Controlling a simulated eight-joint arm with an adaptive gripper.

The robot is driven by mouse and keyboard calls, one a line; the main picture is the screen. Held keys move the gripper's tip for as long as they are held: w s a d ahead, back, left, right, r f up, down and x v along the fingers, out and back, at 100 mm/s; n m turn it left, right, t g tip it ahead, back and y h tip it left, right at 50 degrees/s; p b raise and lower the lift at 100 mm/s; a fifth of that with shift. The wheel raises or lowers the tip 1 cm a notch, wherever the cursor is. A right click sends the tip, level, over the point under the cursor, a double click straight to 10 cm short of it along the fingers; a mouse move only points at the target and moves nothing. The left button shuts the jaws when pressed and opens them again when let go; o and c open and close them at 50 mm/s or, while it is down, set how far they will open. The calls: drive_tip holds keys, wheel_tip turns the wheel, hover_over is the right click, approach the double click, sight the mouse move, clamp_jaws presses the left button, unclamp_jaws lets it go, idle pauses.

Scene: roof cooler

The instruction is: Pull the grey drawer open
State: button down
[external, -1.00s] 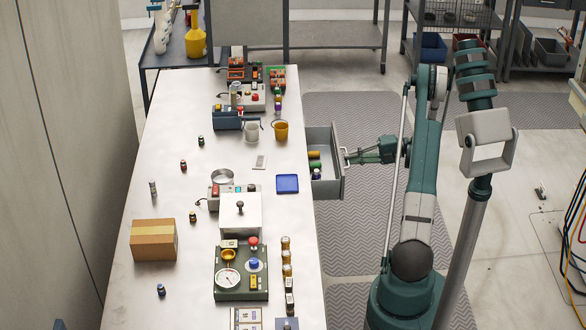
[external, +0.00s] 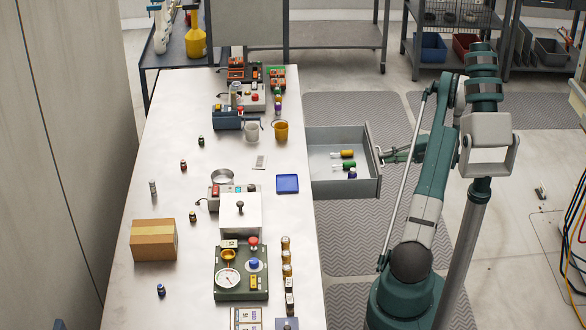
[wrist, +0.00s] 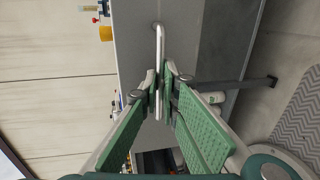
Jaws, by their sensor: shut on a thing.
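The grey drawer (external: 340,190) stands pulled well out from the right side of the workbench in the external view. Yellow- and green-handled tools (external: 343,160) and a dark bottle with a purplish top (external: 352,174) lie in it. My gripper (external: 384,156) is at the drawer's front, on its right side. In the wrist view my gripper (wrist: 160,92) has its green fingers closed around the light bar handle (wrist: 159,50) on the grey drawer front. Part of the handle is hidden between the fingers.
The long workbench (external: 165,120) carries a cardboard box (external: 154,240), a blue tray (external: 287,184), a mustard cup (external: 281,130), instruments and small bottles. Open floor with grey mats (external: 350,232) lies right of the bench. Shelving stands at the back.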

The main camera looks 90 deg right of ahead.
drive_tip(key=shift+d, duration=0.1)
drive_tip(key=c, duration=2.6)
unclamp_jaws()
drive_tip(key=shift+s, duration=0.1)
wheel_tip(320, 180, up, 8)
drive_tip(key=s, duration=0.2)
drive_tip(key=shift+s+f, duration=0.15)
drive_tip(key=shift+s, duration=0.2)
